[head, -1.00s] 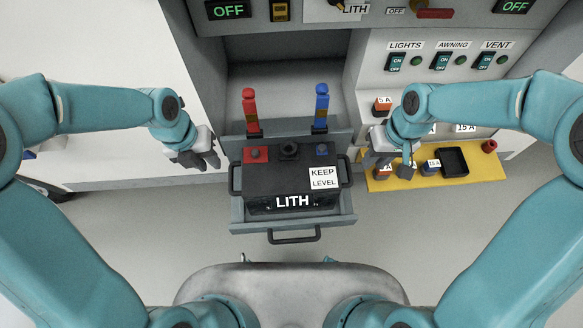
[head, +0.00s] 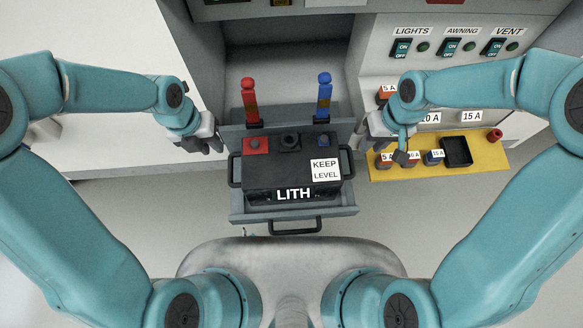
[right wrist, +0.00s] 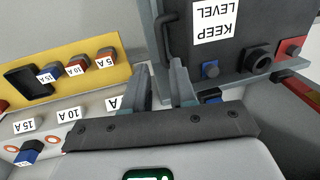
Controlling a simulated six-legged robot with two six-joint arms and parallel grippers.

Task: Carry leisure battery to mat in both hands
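The leisure battery (head: 270,180) is a black box marked LITH and KEEP LEVEL. It sits level in a grey pulled-out tray (head: 246,217), with a dark handle on its left side (head: 233,170) and another on its right side (head: 348,163). My left gripper (head: 210,147) appears open and empty, left of and behind the left handle. My right gripper (head: 382,148) is open and empty, right of the right handle. The right wrist view shows its two fingers (right wrist: 160,88) apart, with the battery (right wrist: 235,50) beyond. I see no mat.
A red lever (head: 249,100) and a blue lever (head: 324,98) stand upright behind the battery. A yellow shelf (head: 485,165) with fuses and a black tray is close to my right gripper. Switches (head: 450,48) are on the panel above. The floor in front is clear.

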